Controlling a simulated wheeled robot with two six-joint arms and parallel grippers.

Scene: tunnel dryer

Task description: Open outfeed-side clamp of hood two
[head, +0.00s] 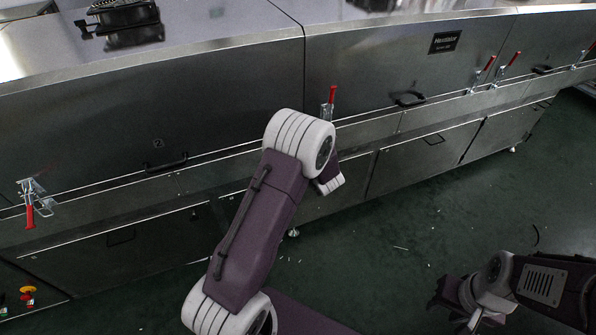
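Along the steel hood fronts sit several red-handled clamps. The clamp at the far left (30,204) has its red handle hanging down. The clamp just right of the panel seam (331,98) has its handle up and its lower part near my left arm. A pair of clamps farther right (486,72) also have handles up. I cannot tell which clamp is the outfeed-side one of hood two. My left arm rises in mid-picture, and its gripper is hidden behind its own links. My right gripper (454,303) is low at the right, away from every clamp; its fingers are unclear.
The right hood panel has a black handle (409,99) and a dark label plate (445,42). A red-and-yellow button (28,291) is at lower left. Green floor (390,235) is mostly clear.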

